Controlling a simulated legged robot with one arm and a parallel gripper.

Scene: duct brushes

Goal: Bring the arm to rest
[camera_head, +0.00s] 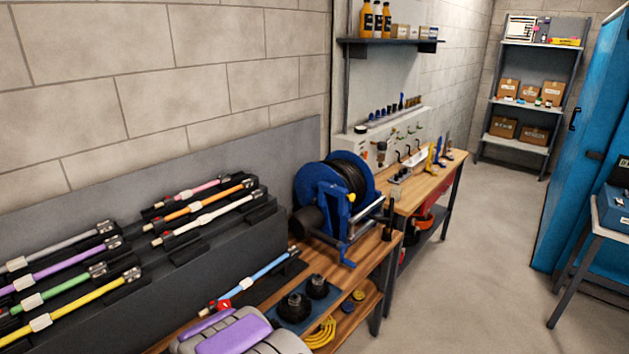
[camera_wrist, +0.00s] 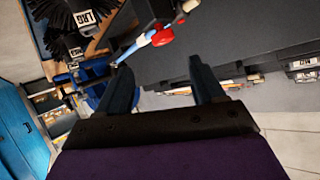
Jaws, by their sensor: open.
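My gripper (camera_wrist: 162,88) is open in the wrist view, its two dark fingers apart with nothing held between them. In the head view, a grey and purple part of my arm (camera_head: 235,335) shows at the bottom edge; the fingers cannot be made out there. A light blue rod (camera_head: 258,280) with a red piece near its end lies on the bench close to my arm. The rod also shows beyond the fingers in the wrist view (camera_wrist: 135,48).
A dark stepped rack (camera_head: 190,252) holds several coloured rods on the left. A blue hose reel (camera_head: 335,200) stands farther along the wooden bench. The floor (camera_head: 470,260) on the right is clear.

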